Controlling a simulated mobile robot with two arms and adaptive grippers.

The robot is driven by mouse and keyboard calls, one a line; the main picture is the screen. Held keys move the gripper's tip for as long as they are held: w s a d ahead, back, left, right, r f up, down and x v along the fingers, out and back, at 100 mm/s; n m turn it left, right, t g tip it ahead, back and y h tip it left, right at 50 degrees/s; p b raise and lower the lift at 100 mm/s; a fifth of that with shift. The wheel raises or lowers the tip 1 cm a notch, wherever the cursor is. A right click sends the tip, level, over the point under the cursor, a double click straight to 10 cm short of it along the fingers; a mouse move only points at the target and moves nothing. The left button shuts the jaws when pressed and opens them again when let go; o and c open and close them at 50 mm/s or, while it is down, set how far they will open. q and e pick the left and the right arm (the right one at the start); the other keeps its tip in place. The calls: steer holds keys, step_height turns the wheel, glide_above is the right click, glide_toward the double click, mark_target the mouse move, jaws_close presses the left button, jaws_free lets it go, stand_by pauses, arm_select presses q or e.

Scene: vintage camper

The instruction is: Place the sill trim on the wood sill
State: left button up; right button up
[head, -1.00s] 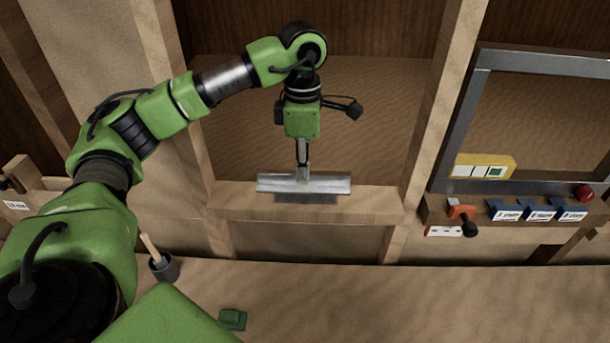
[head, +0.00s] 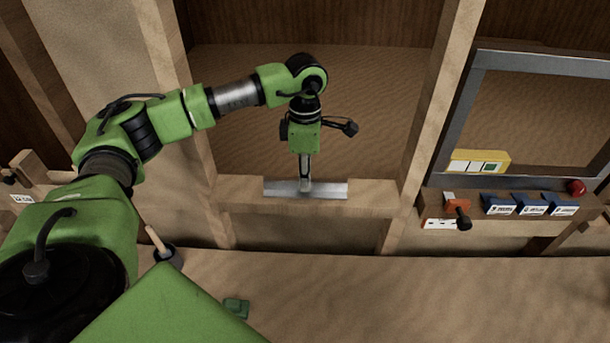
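The sill trim (head: 328,190) is a long, silvery metal strip. It lies level along the wood sill (head: 375,194), near the sill's middle, and looks to be resting on it or very close above it. My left gripper (head: 305,183) comes down from above at the middle of the trim. Its narrow fingers are together and appear closed on the trim; the fingertips are small in this view. The sill is a pale wooden beam between two upright posts. My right gripper is out of view.
A metal-framed window (head: 464,118) is at the right. A dark cup (head: 168,257) and a green block (head: 236,307) are on the bench in front.

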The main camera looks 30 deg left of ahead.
arm_select(q)
steer(key=shift+o, duration=0.2)
steer(key=shift+r, duration=0.5)
step_height(320, 180, up, 11)
steer(key=b, duration=0.3)
steer(key=shift+r, duration=0.2)
